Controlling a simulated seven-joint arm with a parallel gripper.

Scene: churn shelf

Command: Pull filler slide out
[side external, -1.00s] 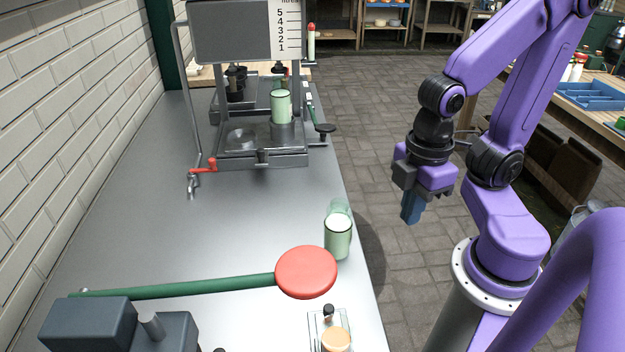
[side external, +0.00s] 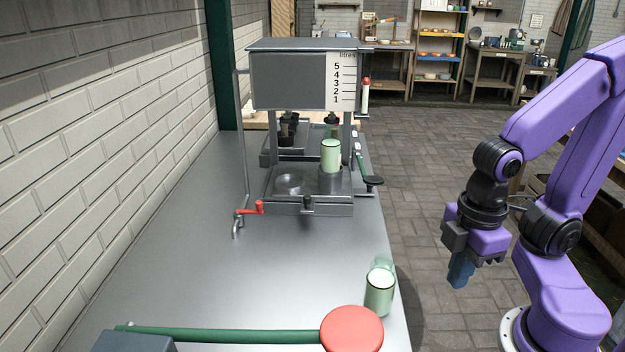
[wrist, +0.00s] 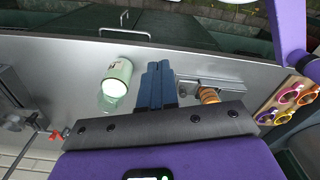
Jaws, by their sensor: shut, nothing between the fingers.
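The filler (side external: 290,80) is a grey tank with a litres scale, standing on the steel counter near the wall. Under it is a flat grey tray that looks like the slide (side external: 328,209), with a dark knob (side external: 307,203) at its front edge. A green jar (side external: 331,156) stands on a raised block at its right, beside an empty round recess. I cannot tell how far the slide is in. My gripper (side external: 460,272) is shut and empty, pointing down over the floor side, right of the counter and apart from the filler. Its blue fingers show in the wrist view (wrist: 155,85).
A red disc (side external: 351,329) on a green handle lies in front. A red-handled tap (side external: 252,208) sticks out at the filler's left. The middle counter is clear.

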